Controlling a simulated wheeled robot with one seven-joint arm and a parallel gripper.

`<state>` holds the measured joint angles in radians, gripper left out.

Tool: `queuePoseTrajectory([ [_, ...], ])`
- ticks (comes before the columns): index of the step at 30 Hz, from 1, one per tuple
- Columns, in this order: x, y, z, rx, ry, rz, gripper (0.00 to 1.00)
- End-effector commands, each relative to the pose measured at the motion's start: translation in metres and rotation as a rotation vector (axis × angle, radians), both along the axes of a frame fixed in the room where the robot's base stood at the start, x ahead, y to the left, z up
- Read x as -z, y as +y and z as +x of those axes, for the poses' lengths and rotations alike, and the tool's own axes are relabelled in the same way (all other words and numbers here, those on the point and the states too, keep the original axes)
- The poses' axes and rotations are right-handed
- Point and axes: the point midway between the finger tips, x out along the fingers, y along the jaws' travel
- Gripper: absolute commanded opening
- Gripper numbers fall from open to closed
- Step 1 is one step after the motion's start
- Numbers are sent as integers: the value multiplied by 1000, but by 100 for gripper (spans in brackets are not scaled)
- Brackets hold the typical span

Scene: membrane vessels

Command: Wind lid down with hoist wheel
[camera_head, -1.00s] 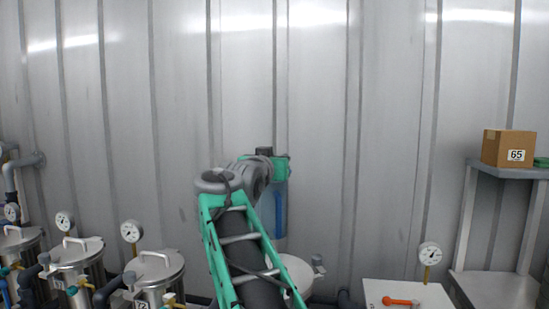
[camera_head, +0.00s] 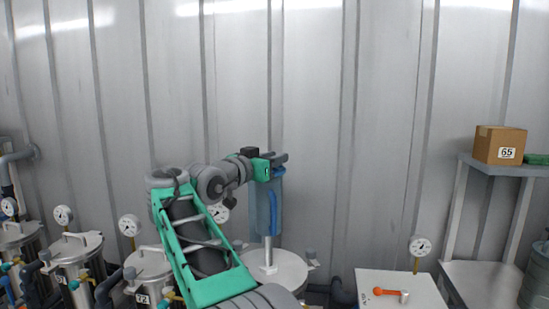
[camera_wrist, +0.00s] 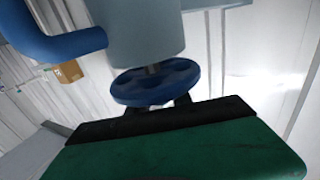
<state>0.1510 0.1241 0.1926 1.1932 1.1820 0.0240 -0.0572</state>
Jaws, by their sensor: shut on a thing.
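The blue hoist wheel (camera_wrist: 156,82) sits on a short shaft beneath the grey-blue hoist body (camera_wrist: 145,32) in the wrist view. My gripper (camera_wrist: 160,104) is shut on the near rim of the wheel, its dark fingers partly hidden behind their black mount. In the head view my gripper (camera_head: 279,162) is at the top of the grey-blue hoist body (camera_head: 262,208), and the wheel cannot be made out there. A pale rod (camera_head: 268,252) runs down from the hoist to the round whitish lid (camera_head: 282,273). My arm covers the lid's left part, and its seating is hidden.
Several steel vessels with gauges (camera_head: 150,264) stand at the left. A white cabinet (camera_head: 399,288) with an orange-handled part (camera_head: 385,292) is at the right. A cardboard box (camera_head: 499,145) rests on a grey shelf (camera_head: 510,171) farther right. The corrugated wall is close behind the hoist.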

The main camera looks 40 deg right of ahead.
Motion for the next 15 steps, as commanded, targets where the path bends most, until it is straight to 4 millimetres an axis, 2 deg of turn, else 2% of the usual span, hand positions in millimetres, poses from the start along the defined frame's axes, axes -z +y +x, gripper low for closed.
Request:
queuePoseTrajectory([
  [2, -3, 0, 1, -4, -5, -5, 0],
  [3, -3, 0, 1, -4, -5, -5, 27],
  [11, -2, 1, 1, -4, -3, -2, 48],
  [15, -1, 1, 1, -4, -2, -1, 48],
])
